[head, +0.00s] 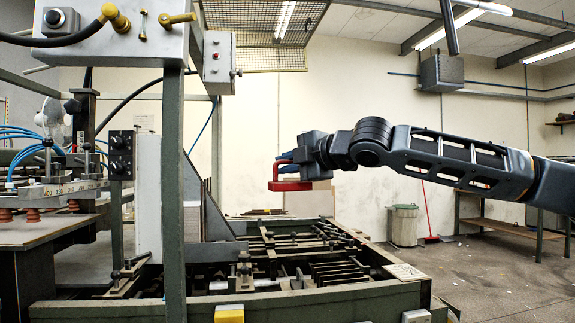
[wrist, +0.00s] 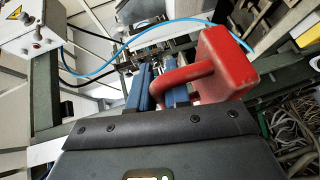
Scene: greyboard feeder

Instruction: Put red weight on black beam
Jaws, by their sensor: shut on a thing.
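The red weight (head: 290,185) is a block with a loop handle, held in the air above the machine's frame in the head view. It also shows in the wrist view (wrist: 224,66), with its handle between the blue fingers. My gripper (head: 284,160) is shut on the handle; its fingers also show in the wrist view (wrist: 158,88). The weight touches nothing below it that I can see. Several dark bars (head: 335,272) lie in the green frame below; I cannot tell which one is the black beam.
The green machine frame (head: 270,302) fills the lower middle. A grey control box (head: 110,35) and a green post (head: 174,200) stand at the left. A light bin (head: 403,226) and red broom (head: 432,239) stand behind at the right. Open floor lies at the right.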

